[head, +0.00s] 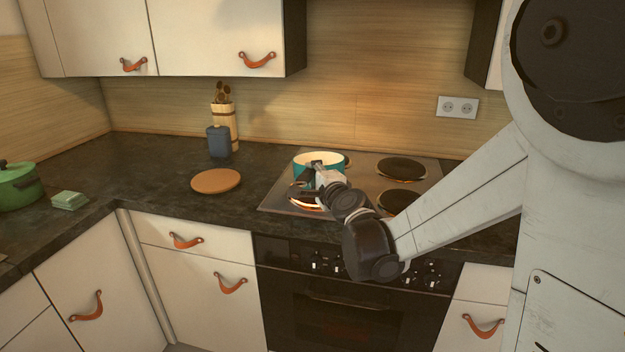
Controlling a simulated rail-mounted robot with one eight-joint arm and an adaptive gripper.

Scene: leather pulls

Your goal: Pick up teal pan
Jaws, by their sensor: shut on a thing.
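The teal pan (303,171) has a pale inside and sits at the back left of the stove top, over or just above the rear left burner. I cannot tell whether its base touches the stove. My gripper (318,172) is at the pan's near side and is shut on it. My wrist and fingers hide part of the pan's front, so the exact grip point is hard to see.
A round wooden board (216,181), a blue-grey canister (218,142) and a utensil holder (232,118) stand left. A green pot (18,187) is far left.

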